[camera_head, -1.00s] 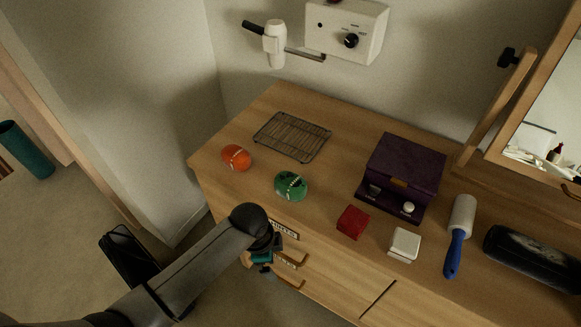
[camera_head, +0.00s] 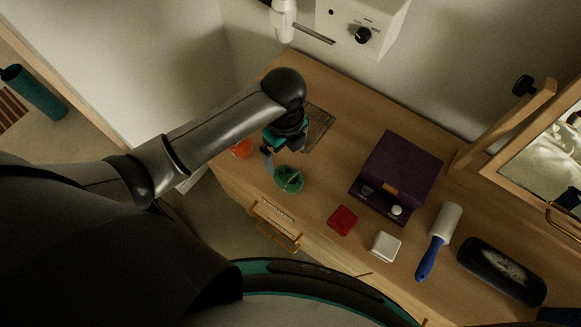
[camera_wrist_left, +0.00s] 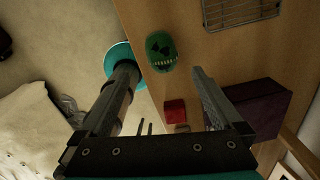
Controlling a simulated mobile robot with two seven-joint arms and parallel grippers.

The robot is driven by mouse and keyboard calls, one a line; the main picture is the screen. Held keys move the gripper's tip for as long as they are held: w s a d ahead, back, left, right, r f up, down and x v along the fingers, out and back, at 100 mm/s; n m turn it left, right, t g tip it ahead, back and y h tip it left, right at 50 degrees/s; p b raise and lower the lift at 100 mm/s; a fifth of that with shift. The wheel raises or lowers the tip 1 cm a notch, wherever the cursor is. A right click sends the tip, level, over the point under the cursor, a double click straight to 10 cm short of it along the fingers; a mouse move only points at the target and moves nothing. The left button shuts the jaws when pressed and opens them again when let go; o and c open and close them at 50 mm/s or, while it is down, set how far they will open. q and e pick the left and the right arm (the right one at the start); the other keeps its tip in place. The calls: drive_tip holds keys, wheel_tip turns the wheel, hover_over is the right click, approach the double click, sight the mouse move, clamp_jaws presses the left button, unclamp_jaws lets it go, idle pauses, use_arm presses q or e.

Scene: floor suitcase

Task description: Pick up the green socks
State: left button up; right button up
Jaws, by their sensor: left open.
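The green socks (camera_head: 289,180), a rolled bundle with a dark and white pattern, lie on the wooden dresser top near its front left edge. They also show in the left wrist view (camera_wrist_left: 161,50), ahead of the fingers. My left gripper (camera_head: 273,166) is over the dresser beside and above the socks, with its fingers pointing down. In the left wrist view the two fingers (camera_wrist_left: 162,73) are wide apart with nothing between them, and the socks are beyond the tips. My right gripper is not in view.
An orange bundle (camera_head: 241,148) lies left of the socks, partly hidden by my arm. A wire rack (camera_head: 318,127) is behind. A red box (camera_head: 342,220), a white box (camera_head: 385,246), a purple case (camera_head: 403,166), a lint roller (camera_head: 438,243) and a dark case (camera_head: 500,271) stand to the right.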

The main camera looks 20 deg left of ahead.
sight(287, 174)
use_arm(q)
drive_tip(key=f, duration=0.6)
drive_tip(key=shift+s+f+b, duration=0.2)
drive_tip(key=shift+f+b, duration=0.05)
drive_tip(key=shift+b, duration=0.15)
drive_tip(key=shift+w+d+f+b, duration=0.15)
drive_tip(key=shift+f+b, duration=0.1)
drive_tip(key=shift+f, duration=1.35)
drive_tip(key=shift+w+a+f+b, duration=0.1)
drive_tip(key=shift+f+b, duration=0.1)
drive_tip(key=shift+f, duration=1.4)
drive_tip(key=c, duration=1.2)
drive_tip(key=shift+r, duration=0.1)
drive_tip(key=shift+c, duration=0.2)
